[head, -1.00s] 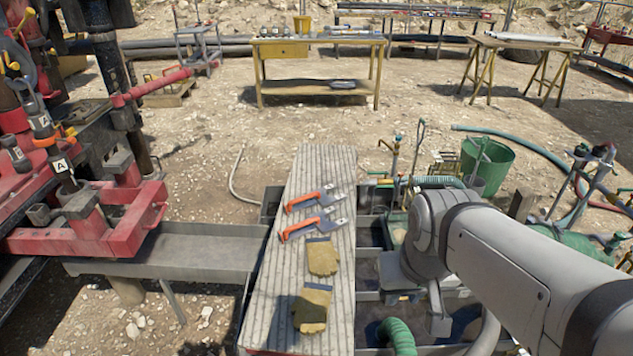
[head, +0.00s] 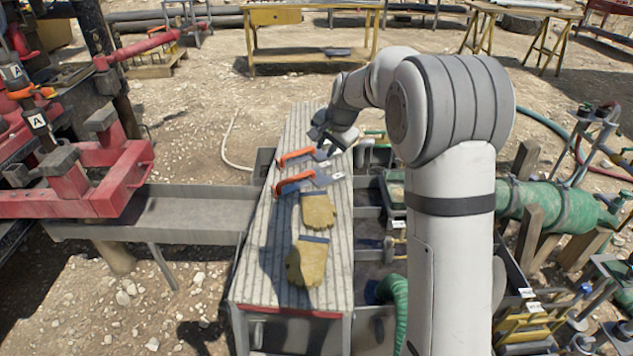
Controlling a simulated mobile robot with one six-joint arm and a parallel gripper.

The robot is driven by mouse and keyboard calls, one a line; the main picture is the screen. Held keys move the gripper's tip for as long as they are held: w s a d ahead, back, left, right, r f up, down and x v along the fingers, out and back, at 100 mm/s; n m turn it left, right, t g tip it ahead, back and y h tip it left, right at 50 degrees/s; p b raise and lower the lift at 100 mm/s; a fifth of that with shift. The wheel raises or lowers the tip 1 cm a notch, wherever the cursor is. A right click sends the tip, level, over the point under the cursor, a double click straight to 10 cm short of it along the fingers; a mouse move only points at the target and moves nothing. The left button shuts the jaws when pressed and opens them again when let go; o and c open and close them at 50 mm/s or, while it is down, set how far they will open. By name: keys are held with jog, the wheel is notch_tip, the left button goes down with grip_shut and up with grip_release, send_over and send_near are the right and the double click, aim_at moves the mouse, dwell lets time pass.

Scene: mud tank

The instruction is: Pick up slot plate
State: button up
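Two slot plates lie on the ribbed plank table (head: 268,250), each with an orange handle and a grey plate end with a white label. The farther slot plate (head: 300,156) is nearest my gripper; the nearer slot plate (head: 305,180) lies just in front of it. My gripper (head: 333,143) is over the far part of the table, just above and beyond the plate end of the farther one. Its dark fingers look spread apart with nothing between them. Whether it touches the plate is hard to tell.
Two yellow work gloves, one farther (head: 317,210) and one nearer (head: 308,262), lie on the table in front of the plates. Red machinery (head: 95,180) and a grey trough (head: 170,215) are at the left. Tanks and a green hose (head: 397,295) are at the right.

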aim_at(302, 174)
jog(key=w+a+f+m+b, duration=0.1)
jog(key=w+a+f, duration=0.1)
jog(key=w+f, duration=0.3)
jog(key=w+a+f+m+b, duration=0.1)
jog(key=w+a+f+b, duration=0.1)
jog(key=w+f, duration=0.3)
jog(key=w+a+f+m+t+y+b, duration=0.1)
jog(key=w+a+f+m+b, duration=0.1)
jog(key=w+f, duration=0.3)
jog(key=shift+w+a+f, duration=0.1)
jog(key=shift+a+f, duration=0.1)
jog(key=shift+f, duration=1)
jog(key=shift+w+a+f, duration=0.1)
jog(key=shift+a+f, duration=0.05)
jog(key=shift+f, duration=1)
jog(key=x, duration=0.3)
jog(key=d+x, duration=0.1)
jog(key=x, duration=0.1)
jog(key=shift+w+f+b, duration=0.15)
jog(key=shift+w+b, duration=0.15)
jog(key=shift+a, duration=0.1)
grip_shut()
jog(key=shift+w, duration=0.1)
